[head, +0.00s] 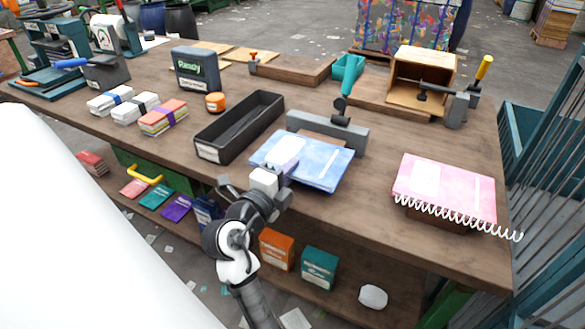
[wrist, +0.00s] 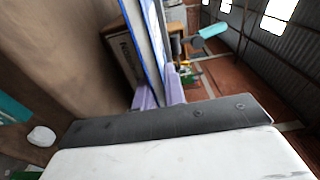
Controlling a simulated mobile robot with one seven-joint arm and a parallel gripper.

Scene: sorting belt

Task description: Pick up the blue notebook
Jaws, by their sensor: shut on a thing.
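The blue notebook (head: 325,165) is at the front of the workbench, just right of the long black tray, in the head view. My gripper (head: 287,169) is at its front left edge, shut on it. In the wrist view the notebook (wrist: 149,38) shows edge-on as a thin blue and white strip. It runs between the purple fingertips of my gripper (wrist: 161,93). The head view does not clearly show whether the notebook is clear of what lies under it.
A grey block (head: 345,136) stands right behind the notebook. The black tray (head: 240,125) is to the left. A pink spiral notebook (head: 450,182) lies to the right on a dark support. Bare bench top (head: 370,190) lies between the notebooks. A lower shelf holds several boxes.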

